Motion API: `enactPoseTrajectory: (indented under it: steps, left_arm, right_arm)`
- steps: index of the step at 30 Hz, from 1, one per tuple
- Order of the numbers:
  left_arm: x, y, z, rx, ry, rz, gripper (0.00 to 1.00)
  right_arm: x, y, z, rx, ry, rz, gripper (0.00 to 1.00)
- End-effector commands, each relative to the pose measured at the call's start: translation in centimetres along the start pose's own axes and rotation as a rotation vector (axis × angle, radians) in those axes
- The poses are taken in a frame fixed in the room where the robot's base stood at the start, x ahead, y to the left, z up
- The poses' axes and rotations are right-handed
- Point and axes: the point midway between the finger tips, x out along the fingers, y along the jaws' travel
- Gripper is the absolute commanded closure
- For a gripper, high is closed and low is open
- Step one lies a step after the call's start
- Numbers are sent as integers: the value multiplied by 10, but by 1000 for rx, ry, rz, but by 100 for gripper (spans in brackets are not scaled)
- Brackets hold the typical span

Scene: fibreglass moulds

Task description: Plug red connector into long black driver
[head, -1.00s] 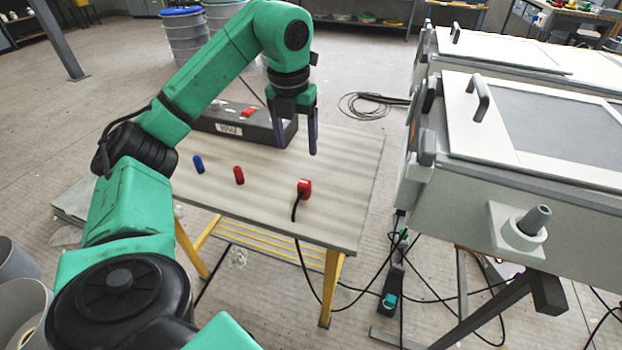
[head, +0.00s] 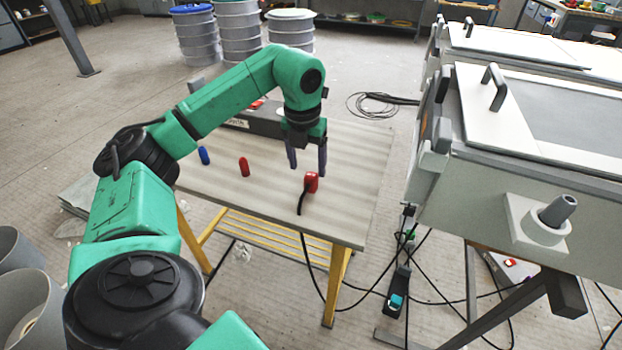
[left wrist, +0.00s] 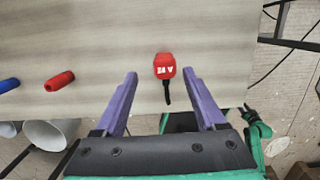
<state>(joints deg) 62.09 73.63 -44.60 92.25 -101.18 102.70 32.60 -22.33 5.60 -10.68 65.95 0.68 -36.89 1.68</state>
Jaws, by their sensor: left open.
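The red connector (head: 311,183) lies on the table near its front right part, with a black cable running off the front edge. In the left wrist view the connector (left wrist: 165,67) shows pale marks on top and sits between the lines of the fingers, just past their tips. My left gripper (head: 307,168) is open and empty, pointing down above and just behind the connector. It also shows in the left wrist view (left wrist: 159,74) with two purple fingers spread. The long black driver (head: 265,124), a dark box, lies at the table's back, partly hidden by my left arm. My right gripper is out of view.
A small red cylinder (head: 244,167) and a blue one (head: 204,156) lie left of the connector on the table (head: 348,205). A large pale mould housing (head: 480,190) stands right of the table. Cables hang and lie on the floor between them.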

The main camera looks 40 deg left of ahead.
Motion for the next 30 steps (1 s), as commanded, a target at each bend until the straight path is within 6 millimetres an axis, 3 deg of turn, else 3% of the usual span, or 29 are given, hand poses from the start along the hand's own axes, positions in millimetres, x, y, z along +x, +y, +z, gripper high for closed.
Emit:
enactPoseTrajectory:
  steps: [9,20,24,26,30]
  left_arm:
    - [48,-7,-1,1,2,2,28]
    - [50,-7,-1,1,1,1,28]
    - [50,-7,-1,1,1,1,81]
    - [50,-7,-1,1,1,1,100]
    - [50,-7,-1,1,1,1,100]
  right_arm:
    - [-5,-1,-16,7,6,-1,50]
    - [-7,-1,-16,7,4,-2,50]
    - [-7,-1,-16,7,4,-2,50]
    - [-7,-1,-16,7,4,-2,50]
    - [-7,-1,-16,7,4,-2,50]
